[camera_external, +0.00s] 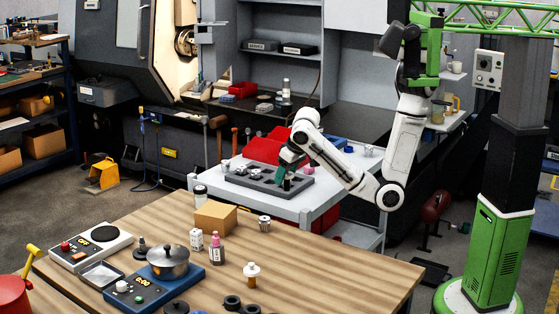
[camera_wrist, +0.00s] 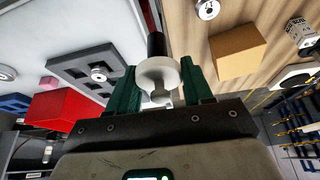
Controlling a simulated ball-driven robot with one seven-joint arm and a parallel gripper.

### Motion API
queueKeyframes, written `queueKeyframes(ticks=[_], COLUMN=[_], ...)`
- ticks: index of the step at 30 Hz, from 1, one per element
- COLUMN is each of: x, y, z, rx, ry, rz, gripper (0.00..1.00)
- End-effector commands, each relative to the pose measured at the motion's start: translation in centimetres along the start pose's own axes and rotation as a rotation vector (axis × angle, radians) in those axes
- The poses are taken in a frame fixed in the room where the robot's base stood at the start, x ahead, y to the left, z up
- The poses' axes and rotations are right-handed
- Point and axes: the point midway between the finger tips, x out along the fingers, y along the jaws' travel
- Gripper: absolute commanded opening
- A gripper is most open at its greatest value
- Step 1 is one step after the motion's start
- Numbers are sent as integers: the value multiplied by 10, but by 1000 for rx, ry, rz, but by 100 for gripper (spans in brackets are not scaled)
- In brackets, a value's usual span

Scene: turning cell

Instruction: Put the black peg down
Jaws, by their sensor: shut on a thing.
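My gripper (camera_external: 281,175) is over the grey tray (camera_external: 240,181) on the white-topped bench. In the wrist view its green fingers (camera_wrist: 160,86) are shut on the black peg (camera_wrist: 155,44), which has a wide white collar toward my palm. The peg's black end points away from the palm. In the external view the peg (camera_external: 287,185) shows as a small dark shape just under the fingers, at the tray's right part. I cannot tell whether it touches the tray. The tray also shows in the wrist view (camera_wrist: 82,56), left of the peg, with square pockets and a small metal part.
Red bins (camera_external: 264,148) stand behind the tray. The wooden table (camera_external: 330,260) in front carries a cardboard box (camera_external: 215,216), a pot (camera_external: 168,262), bottles and small parts. Its right part is clear. The box also shows in the wrist view (camera_wrist: 237,50), right of my fingers.

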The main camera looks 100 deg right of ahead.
Motion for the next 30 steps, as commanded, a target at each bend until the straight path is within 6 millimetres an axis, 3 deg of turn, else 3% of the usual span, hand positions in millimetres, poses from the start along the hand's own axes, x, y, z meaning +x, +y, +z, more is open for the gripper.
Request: queueKeyframes(ticks=[6,15,22,30], x=[-20,-48,-59,-54], y=[-52,-101,-116,-122], z=[39,92,112,113], rx=[-153,-330,-394,-398], ry=[2,3,3,-1], rz=[-62,-135,-163,-165], gripper=[12,12,12,12])
